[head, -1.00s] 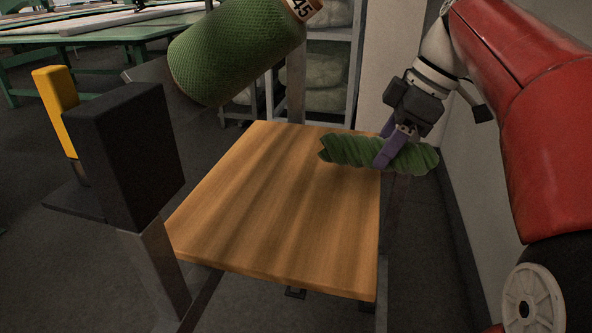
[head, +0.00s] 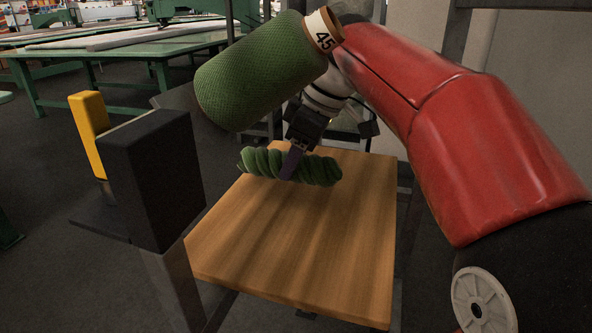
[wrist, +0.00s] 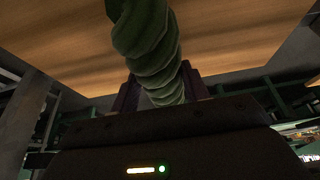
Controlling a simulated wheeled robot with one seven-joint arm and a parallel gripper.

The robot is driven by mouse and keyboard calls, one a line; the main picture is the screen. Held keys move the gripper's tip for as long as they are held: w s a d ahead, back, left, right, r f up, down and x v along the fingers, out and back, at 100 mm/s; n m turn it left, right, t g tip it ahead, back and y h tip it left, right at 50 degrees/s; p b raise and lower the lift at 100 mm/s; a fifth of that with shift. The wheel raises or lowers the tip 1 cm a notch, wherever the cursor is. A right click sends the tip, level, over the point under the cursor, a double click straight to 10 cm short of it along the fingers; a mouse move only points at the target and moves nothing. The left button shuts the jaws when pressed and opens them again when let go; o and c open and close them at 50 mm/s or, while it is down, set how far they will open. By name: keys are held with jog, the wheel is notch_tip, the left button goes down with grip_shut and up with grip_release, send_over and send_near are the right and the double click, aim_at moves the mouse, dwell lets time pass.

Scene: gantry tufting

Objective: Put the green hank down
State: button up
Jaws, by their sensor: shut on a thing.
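The green hank (head: 318,170) is a twisted bundle of yarn. My gripper (head: 289,165) is shut around its middle in the head view. The hank lies crosswise in the jaws over the far left part of the wooden tabletop (head: 300,255). Whether its underside touches the wood I cannot tell. In the wrist view the hank (wrist: 148,50) runs up from between the purple fingers (wrist: 160,92), with the wood (wrist: 225,35) behind it.
A large green yarn cone (head: 262,72) labelled 45 hangs in front of my wrist in the head view. A black box (head: 155,180) and a yellow block (head: 90,130) stand left of the table. The near part of the tabletop is clear.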

aim_at(296, 172)
jog(key=shift+f, duration=1.45)
jog(key=shift+f+b, duration=0.2)
jog(key=shift+b, duration=0.15)
jog(key=o, duration=1)
jog(key=shift+r, duration=0.1)
jog(key=p+v, duration=0.2)
jog(key=v, duration=1)
jog(key=shift+r+p, duration=0.15)
jog(key=shift+p, duration=0.25)
